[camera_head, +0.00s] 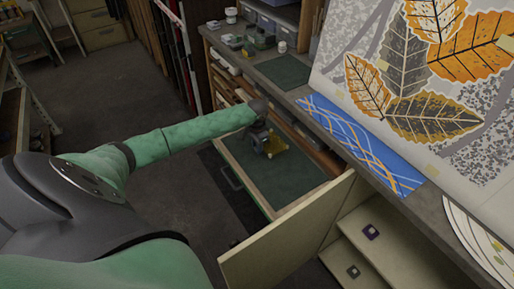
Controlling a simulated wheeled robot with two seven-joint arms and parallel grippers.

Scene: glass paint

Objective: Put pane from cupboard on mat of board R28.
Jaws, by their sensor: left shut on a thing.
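My left arm reaches in from the left, and its gripper (263,144) is shut on a small yellow pane (276,148). The pane is over the pulled-out drawer or board with a dark green mat (243,162) and a pale wooden rim. I cannot tell whether the pane touches this mat. A second dark green mat (283,72) lies on the worktop behind. A cupboard with its pale door (285,236) standing open is at the lower middle. No label R28 is readable. My right gripper is not in view.
The worktop holds a blue patterned sheet (362,143), a large leaf picture (420,75) leaning at the right, and small pots (231,15) at the back. Drawer fronts with small dark squares (371,232) show inside the cupboard. The floor (100,95) at the left is clear.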

